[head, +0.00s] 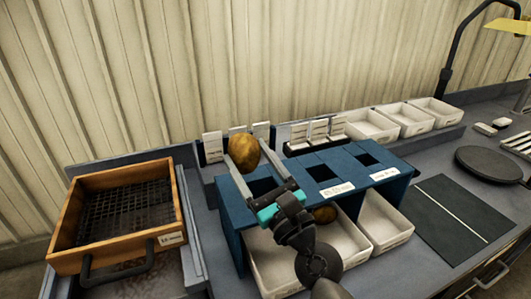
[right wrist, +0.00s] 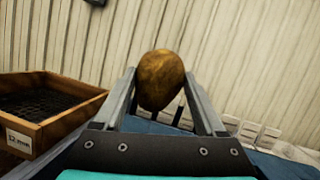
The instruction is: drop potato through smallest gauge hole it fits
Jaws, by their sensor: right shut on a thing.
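A brown potato (head: 244,153) is held between the fingertips of my right gripper (head: 258,168), above the left part of the blue gauge stand (head: 321,171). In the right wrist view the same potato (right wrist: 160,80) sits between the two fingers. The stand's top has square holes: one (head: 262,186) partly behind my gripper, a middle one (head: 321,172) and a right one (head: 367,159). Labels on the front edge are too small to read surely. White bins (head: 386,226) stand under the holes. My left gripper is not in view.
A wooden crate with a mesh bottom (head: 175,195) stands at the left; it also shows in the right wrist view (right wrist: 60,128). White trays (head: 403,118) and upright cards (head: 212,146) line the back. A dark mat (head: 462,222) and a round black plate (head: 490,163) lie at the right.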

